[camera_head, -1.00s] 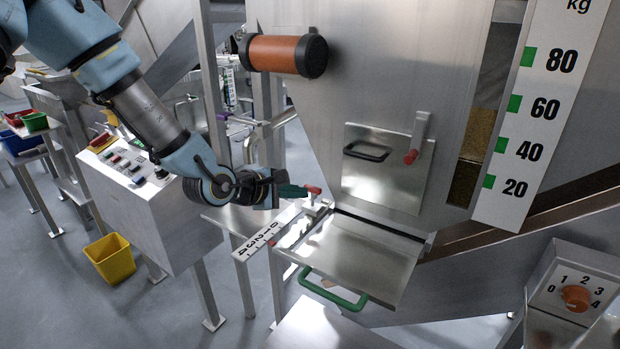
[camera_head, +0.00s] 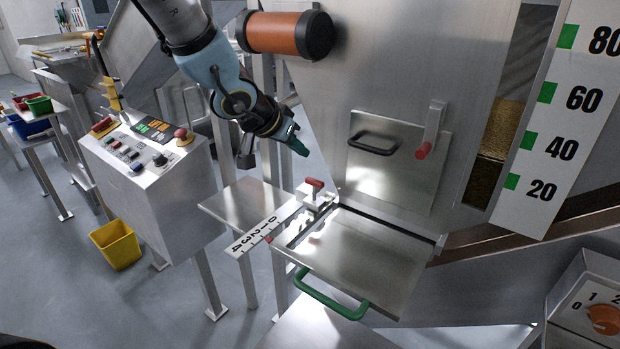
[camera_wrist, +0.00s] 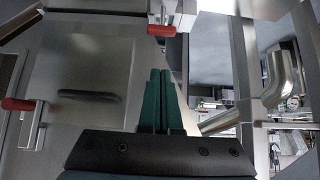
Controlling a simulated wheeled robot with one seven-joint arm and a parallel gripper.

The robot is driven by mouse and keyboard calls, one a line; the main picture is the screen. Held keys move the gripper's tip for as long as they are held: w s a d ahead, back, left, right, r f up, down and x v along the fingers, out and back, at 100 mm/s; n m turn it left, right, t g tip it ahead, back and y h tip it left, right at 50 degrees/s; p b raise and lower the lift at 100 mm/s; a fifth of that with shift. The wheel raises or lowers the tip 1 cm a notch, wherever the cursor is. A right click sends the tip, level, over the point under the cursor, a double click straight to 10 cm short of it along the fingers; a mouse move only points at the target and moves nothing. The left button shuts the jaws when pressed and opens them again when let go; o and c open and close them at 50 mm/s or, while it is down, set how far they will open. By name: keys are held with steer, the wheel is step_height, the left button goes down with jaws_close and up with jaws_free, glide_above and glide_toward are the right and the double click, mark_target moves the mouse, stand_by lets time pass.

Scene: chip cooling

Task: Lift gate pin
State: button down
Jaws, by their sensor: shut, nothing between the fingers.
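The gate pin (camera_head: 314,186) has a red T-shaped handle and stands on a small metal block at the left rear corner of the slide gate (camera_head: 365,262). Its red handle also shows at the top of the wrist view (camera_wrist: 161,30). The gate is a flat metal plate with a green handle (camera_head: 330,298) at its front. My gripper (camera_head: 301,151) is shut and empty, above and slightly left of the pin, apart from it and tilted down to the right. Its green fingers (camera_wrist: 160,75) lie together in the wrist view.
A numbered scale strip (camera_head: 256,236) lies left of the gate. Behind it is the hopper wall with a black-handled hatch (camera_head: 385,170) and a red-tipped lever (camera_head: 430,130). A control box (camera_head: 150,155) stands left. An orange cylinder (camera_head: 280,33) juts out above my gripper.

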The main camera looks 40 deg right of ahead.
glide_above(314, 192)
steer(key=a, duration=0.1)
step_height(314, 192, down, 5)
steer(key=shift+a+f, duration=0.15)
steer(key=shift+f, duration=0.55)
steer(key=shift+a+f, duration=0.1)
steer(key=shift+f, duration=0.55)
steer(key=shift+b, duration=0.35)
